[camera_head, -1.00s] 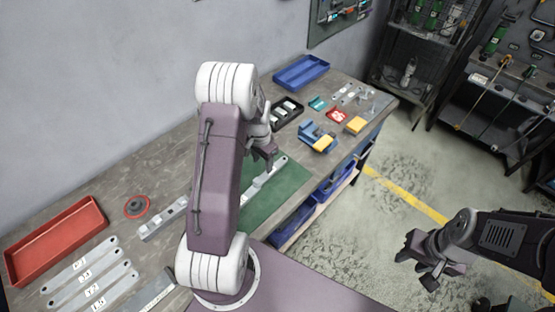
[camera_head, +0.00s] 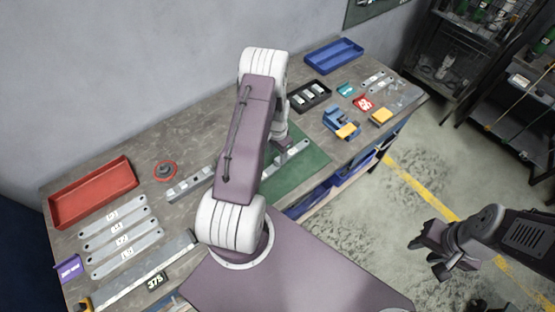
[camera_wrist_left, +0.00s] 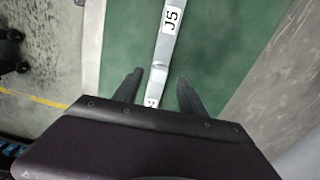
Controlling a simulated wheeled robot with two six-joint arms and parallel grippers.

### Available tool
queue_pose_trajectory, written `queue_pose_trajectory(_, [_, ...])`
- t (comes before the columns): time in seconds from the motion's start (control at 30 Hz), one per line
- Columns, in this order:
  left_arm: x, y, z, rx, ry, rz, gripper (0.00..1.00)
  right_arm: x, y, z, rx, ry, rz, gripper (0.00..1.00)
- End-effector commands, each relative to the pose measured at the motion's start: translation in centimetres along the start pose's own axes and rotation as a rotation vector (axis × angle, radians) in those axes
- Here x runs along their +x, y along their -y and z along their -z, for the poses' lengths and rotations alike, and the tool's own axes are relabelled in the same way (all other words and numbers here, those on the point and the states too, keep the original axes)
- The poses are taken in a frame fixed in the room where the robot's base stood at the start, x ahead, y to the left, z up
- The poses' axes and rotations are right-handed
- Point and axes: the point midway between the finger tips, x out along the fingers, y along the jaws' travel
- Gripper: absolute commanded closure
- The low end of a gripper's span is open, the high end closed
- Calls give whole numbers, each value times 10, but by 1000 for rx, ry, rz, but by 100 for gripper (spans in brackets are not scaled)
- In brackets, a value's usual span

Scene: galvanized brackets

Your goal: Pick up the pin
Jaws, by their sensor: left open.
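A grey metal bracket labelled J5 (camera_wrist_left: 163,48) lies on the green mat (camera_wrist_left: 215,40). It also shows in the head view (camera_head: 291,157), partly behind my arm. My left gripper (camera_wrist_left: 159,78) is open above the bracket, with one finger on each side of the strip and nothing held. In the head view the left gripper (camera_head: 283,146) is largely hidden by its own arm. A small raised spot shows on the strip between the fingers; I cannot tell whether it is a pin. My right gripper (camera_head: 431,254) hangs over the floor, empty, fingers apart.
A red tray (camera_head: 52,212), several labelled flat brackets (camera_head: 128,246) and a red round part (camera_head: 166,181) lie on the left of the bench. A black tray (camera_head: 292,107), blue fixture (camera_head: 330,117), yellow block (camera_head: 391,117) and blue tray (camera_head: 310,62) stand toward the far right.

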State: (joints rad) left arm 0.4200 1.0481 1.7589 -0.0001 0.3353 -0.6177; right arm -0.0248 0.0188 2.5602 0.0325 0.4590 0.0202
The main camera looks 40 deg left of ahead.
Motion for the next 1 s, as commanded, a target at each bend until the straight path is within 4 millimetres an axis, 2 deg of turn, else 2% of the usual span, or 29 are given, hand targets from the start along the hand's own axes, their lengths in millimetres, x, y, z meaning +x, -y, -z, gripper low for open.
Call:
queue_pose_trajectory(0.03, [4, -2, -2, 0, 4, -3, 51, -11, 0, 1, 0, 0, 0, 64])
queue_pose_trajectory(0.2, [27, -1, 0, 0, 1, 0, 51, -13, 0, 1, 0, 0, 0, 64])
queue_pose_trajectory(0.43, [30, 0, 0, 0, -1, 1, 51, -12, 0, 1, 0, 0, 0, 64])
queue_pose_trajectory(0.6, [30, 0, 0, 0, -1, 1, 98, -12, 0, 1, 0, 0, 0, 64])
queue_pose_trajectory(0.87, [29, 0, 0, 0, -1, 1, 100, -12, 0, 1, 0, 0, 0, 64])
queue_pose_trajectory(1.0, [22, 0, 0, 0, -1, 1, 100, -18, 0, 2, 0, 0, 0, 64])
